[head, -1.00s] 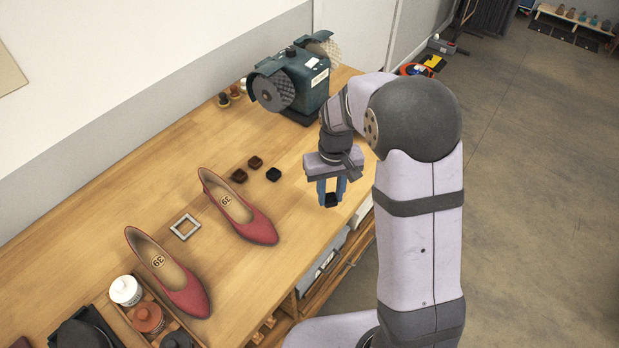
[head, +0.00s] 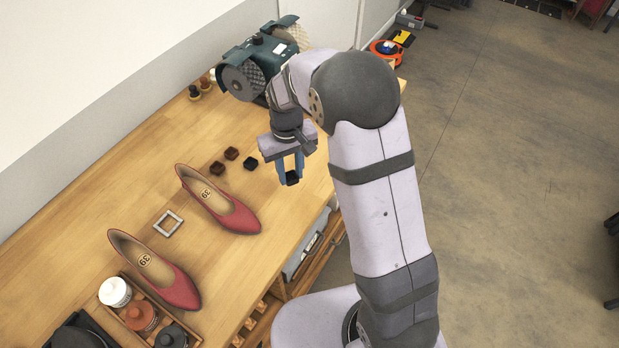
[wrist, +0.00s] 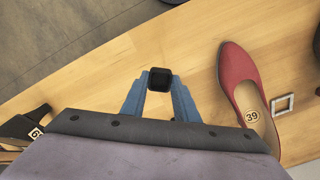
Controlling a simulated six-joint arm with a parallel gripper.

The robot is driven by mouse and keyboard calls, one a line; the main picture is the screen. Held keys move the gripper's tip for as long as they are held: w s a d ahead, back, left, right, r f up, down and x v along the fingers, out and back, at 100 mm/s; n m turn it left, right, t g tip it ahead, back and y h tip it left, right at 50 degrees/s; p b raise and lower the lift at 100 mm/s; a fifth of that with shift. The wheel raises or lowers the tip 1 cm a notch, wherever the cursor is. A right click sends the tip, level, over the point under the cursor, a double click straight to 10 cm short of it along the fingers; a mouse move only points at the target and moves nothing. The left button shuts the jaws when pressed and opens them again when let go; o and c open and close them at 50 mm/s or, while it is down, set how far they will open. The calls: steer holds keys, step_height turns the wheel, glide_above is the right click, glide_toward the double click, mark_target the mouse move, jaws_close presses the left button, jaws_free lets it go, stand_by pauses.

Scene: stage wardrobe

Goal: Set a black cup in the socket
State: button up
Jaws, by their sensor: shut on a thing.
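My gripper (head: 292,180) is shut on a black cup (wrist: 160,79), a small square piece held between the blue fingertips. In the head view it is in the air near the table's front edge, right of the red shoes. The socket, a grey square frame (head: 177,229), lies on the table between the two red shoes and looks empty. In the wrist view the socket (wrist: 275,104) is at the right edge, past a red shoe. Another black cup (head: 250,163) stands on the table, left of my gripper.
Two brown cups (head: 231,153) (head: 217,168) stand beside the loose black cup. Red shoes (head: 232,215) (head: 172,288) flank the socket. A green grinding machine (head: 262,60) stands at the back. A wooden tray of jars (head: 122,318) is at the front left. Bare tabletop lies between cups and shoes.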

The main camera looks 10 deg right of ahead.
steer(key=w+a+r+n+p, duration=0.2)
steer(key=a+r+n+p, duration=0.1)
steer(key=a, duration=1)
steer(key=w+a+r+n+p, duration=0.1)
steer(key=a+r+n+p, duration=0.25)
steer(key=a, duration=0.85)
steer(key=s+a+f+b, duration=0.3)
steer(key=s+a+f, duration=0.2)
steer(key=a, duration=0.4)
steer(key=shift+a+f, duration=0.2)
steer(key=shift+f, duration=0.3)
steer(key=shift+f, duration=0.2)
steer(key=shift+f+b, duration=1.8)
steer(key=shift+f, duration=0.85)
steer(key=shift+f, duration=0.45)
steer(key=o, duration=1.1)
